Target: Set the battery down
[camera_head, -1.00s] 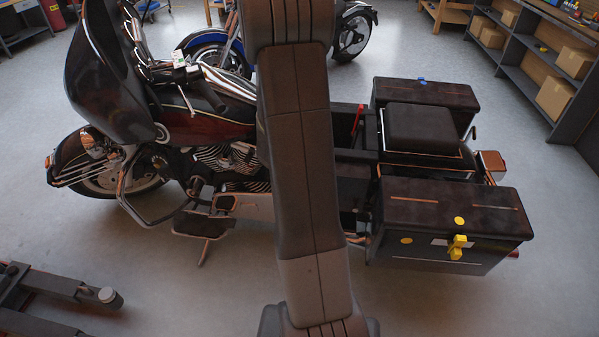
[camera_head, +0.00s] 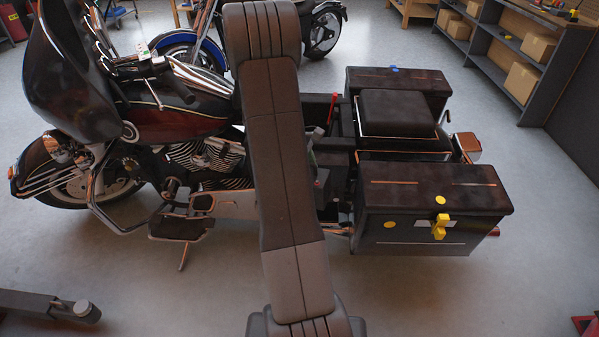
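My arm crosses the middle of the view from bottom to top, and my gripper is not visible. I cannot make out the battery for certain. The motorcycle (camera_head: 155,118) stands side-on behind my arm, its front wheel to the left. Just right of my arm is its open dark bay (camera_head: 316,107), with a red upright part (camera_head: 331,109) beside it. My arm hides part of the bike's middle, so what lies there cannot be told.
A hard pannier (camera_head: 430,205) with yellow latch and a far pannier (camera_head: 397,80) flank the rear seat (camera_head: 397,112). A dark lift arm (camera_head: 40,304) lies low at bottom left. Shelving with boxes (camera_head: 521,82) stands back right. Floor between the bike and right edge is clear.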

